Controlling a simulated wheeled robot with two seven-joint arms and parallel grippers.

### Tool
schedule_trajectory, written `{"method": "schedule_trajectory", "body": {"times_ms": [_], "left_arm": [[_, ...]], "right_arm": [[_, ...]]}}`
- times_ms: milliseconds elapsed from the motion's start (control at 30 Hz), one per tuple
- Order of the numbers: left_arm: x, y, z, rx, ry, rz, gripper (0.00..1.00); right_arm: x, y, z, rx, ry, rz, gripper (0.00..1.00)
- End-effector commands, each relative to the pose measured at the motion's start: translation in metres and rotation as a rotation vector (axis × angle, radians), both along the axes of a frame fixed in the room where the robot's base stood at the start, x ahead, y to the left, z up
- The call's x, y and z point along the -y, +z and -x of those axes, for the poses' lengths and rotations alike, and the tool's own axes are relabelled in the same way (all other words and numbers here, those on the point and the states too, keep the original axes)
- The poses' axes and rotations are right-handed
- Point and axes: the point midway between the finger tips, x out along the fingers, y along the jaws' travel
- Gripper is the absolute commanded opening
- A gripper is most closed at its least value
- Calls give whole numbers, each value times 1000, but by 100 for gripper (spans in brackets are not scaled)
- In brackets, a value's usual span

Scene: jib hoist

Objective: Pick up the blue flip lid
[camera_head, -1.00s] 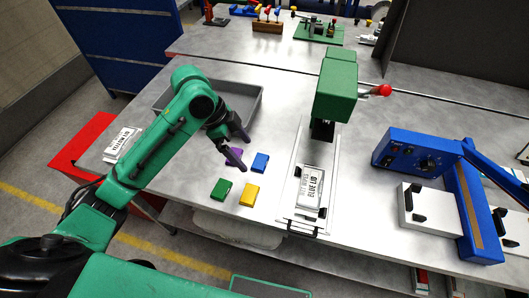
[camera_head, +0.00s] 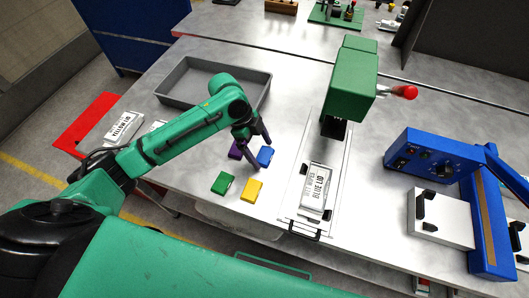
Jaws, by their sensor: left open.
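The blue flip lid (camera_head: 265,156) lies on the grey bench, behind the yellow lid (camera_head: 252,191) and the green lid (camera_head: 222,184). My right gripper is not in view.
A grey tray (camera_head: 176,98) stands behind my left arm. A blue sealing machine (camera_head: 432,155) is farther right. A red surface (camera_head: 97,118) lies at the left.

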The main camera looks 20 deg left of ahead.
Motion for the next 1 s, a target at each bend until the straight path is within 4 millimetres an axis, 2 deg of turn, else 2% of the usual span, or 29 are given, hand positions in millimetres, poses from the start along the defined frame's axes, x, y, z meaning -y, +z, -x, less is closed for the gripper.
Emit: {"method": "schedule_trajectory", "body": {"times_ms": [200, 233, 367, 400, 767, 867, 1000], "left_arm": [[2, -5, 0, 1, -1, -1, 100], [2, -5, 0, 1, 0, -1, 96], [1, -4, 0, 1, 0, -1, 46], [1, -4, 0, 1, 0, -1, 31], [1, 2, -1, 3, 1, 0, 30], [1, 14, -1, 4, 1, 0, 30], [2, 50, -2, 9, -1, 1, 30]], "right_arm": [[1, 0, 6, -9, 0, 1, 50], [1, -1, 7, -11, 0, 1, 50], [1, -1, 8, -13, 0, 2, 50], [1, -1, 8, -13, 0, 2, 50], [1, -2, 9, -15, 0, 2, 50], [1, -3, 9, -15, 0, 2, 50], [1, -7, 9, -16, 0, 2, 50]]}}
